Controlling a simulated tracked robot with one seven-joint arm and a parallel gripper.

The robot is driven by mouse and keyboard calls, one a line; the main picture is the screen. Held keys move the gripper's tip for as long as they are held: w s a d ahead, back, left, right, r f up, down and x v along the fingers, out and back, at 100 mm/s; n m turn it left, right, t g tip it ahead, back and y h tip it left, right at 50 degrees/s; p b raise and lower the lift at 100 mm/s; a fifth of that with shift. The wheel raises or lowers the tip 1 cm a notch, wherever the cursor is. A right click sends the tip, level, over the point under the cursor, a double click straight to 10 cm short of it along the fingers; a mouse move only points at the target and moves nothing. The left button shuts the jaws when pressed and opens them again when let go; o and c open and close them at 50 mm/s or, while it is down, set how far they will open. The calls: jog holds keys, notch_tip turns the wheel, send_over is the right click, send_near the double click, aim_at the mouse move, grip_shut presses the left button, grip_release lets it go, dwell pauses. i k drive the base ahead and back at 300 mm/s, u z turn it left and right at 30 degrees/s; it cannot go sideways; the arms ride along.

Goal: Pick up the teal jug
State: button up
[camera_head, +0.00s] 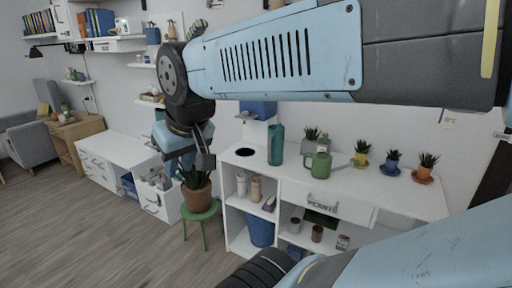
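The teal jug (276,146), a tall, narrow vessel, stands upright on the white shelf desk (350,183), towards the left of its top. My arm reaches across the upper part of the view and bends down at the left. My gripper (205,162) hangs at its end, left of the jug and apart from it, above a potted plant. The gripper is small and dark here, and I cannot tell whether its fingers are open or shut. I see nothing held in it.
A green watering can (320,164) stands right of the jug. Small potted plants (392,160) line the desk's right side. A large potted plant (197,198) on a green stool (203,226) stands left of the desk. A round dark spot (245,152) lies left of the jug.

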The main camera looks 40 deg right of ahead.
aim_at(276, 133)
jog(key=z, duration=0.45)
jog(key=i, duration=1.25)
jog(key=z, duration=0.4)
